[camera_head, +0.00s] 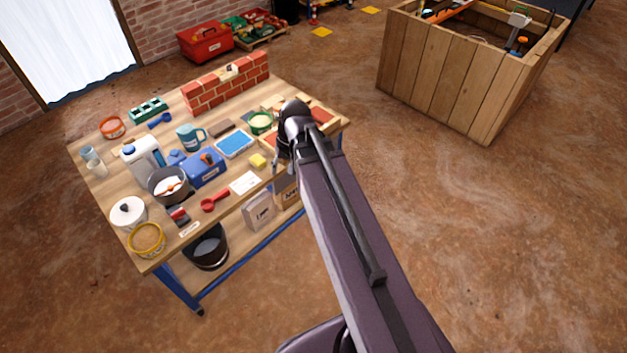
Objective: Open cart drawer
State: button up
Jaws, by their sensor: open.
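I cannot make out a cart or a drawer in this view. My arm reaches from the bottom right up to the right end of a wooden workbench (97,182). My gripper (277,172) hangs at the arm's far end, over the bench's right part, small and partly hidden by the wrist. It is open, and nothing shows between its fingers. The arm hides part of the bench's right side and the floor behind it.
The bench holds a small brick wall (228,88), a blue toolbox (206,170), tubs and tools. A black bucket (208,252) is on its lower shelf. A wooden crate (455,75) with tools stands at the upper right. A red toolbox (205,43) is behind. Floor at right is clear.

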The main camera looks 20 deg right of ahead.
jog(key=w+d+f+m+t+y+b, duration=0.2)
jog(key=w+d+f+b, duration=0.15)
jog(key=f+b, duration=0.45)
jog(key=w+d+f+m+t+y+b, duration=0.1)
jog(key=w+d+f+y+b, duration=0.15)
jog(key=d+f+b, duration=0.5)
jog(key=w+d+f+m+t+y+b, duration=0.15)
jog(key=w+f+b, duration=0.35)
jog(key=b, duration=0.5)
jog(key=d+f+m+t+y+b, duration=0.1)
jog(key=d+f+m+t+b, duration=0.1)
jog(key=d+f+b, duration=0.4)
jog(key=w+d+f+m+t+y+b, duration=0.1)
jog(key=d+f+t+b, duration=0.3)
jog(key=d+b, duration=0.7)
jog(key=shift+d+f+m+b, duration=0.15)
jog(key=shift+f+m+b, duration=0.4)
jog(key=shift+f+b, duration=0.7)
jog(key=shift+w+r+t, duration=0.1)
jog(key=shift+r+t, duration=0.15)
jog(key=b+x, duration=0.3)
jog(key=x, duration=1)
jog(key=shift+w+a+f, duration=0.1)
jog(key=shift+w+a, duration=0.15)
jog(key=shift+a, duration=0.1)
